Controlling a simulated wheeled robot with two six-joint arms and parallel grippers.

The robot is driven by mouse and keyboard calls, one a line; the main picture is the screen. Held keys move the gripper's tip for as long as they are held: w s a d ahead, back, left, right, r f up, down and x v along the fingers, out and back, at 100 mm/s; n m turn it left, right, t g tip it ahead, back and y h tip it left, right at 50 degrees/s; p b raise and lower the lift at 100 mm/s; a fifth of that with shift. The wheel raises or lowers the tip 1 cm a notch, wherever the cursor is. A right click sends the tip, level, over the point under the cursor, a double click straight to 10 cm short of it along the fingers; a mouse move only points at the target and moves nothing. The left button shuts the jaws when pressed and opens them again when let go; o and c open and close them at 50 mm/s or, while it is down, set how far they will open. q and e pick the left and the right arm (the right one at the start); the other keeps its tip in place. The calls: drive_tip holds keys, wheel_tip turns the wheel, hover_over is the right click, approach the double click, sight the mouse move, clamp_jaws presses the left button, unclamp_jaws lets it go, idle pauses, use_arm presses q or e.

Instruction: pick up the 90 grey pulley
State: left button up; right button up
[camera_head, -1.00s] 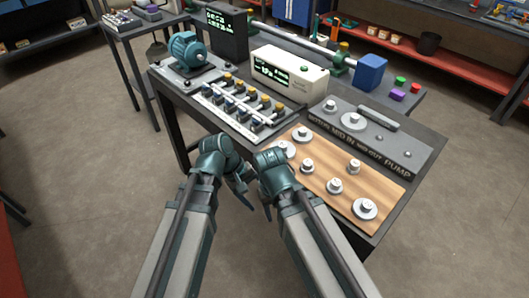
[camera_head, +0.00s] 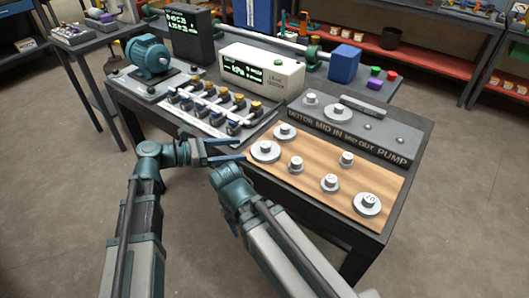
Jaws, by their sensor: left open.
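Several grey pulleys of different sizes stand on a wooden board. A large one (camera_head: 265,152) is at the board's left edge, one (camera_head: 285,132) at the back left, small ones (camera_head: 296,164) (camera_head: 347,160) in the middle, one (camera_head: 329,183) at the front and a large one (camera_head: 367,204) at the front right. Their markings are too small to read surely, so I cannot tell which is the 90. My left gripper (camera_head: 240,149) is open and empty, its fingers pointing right, just left of the large left pulley. My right gripper (camera_head: 222,174) is low before the table; its fingers are not clear.
The wooden board (camera_head: 385,180) lies on the dark table. Behind it is a grey plate (camera_head: 400,135) lettered MOTOR, MID, IN, OUT, PUMP, with two pulleys on it. A rack of knobs (camera_head: 205,110), a blue motor (camera_head: 148,55) and a white display box (camera_head: 262,72) stand farther back.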

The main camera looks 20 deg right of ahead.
sight(266, 144)
use_arm(q)
drive_tip(key=x, duration=0.5)
drive_tip(key=shift+b, duration=0.35)
drive_tip(key=shift+f, duration=0.1)
drive_tip(key=x, duration=0.3)
drive_tip(key=b+x, duration=0.1)
drive_tip(key=x, duration=0.1)
drive_tip(key=shift+w+d, duration=0.1)
drive_tip(key=shift+w, duration=0.3)
clamp_jaws()
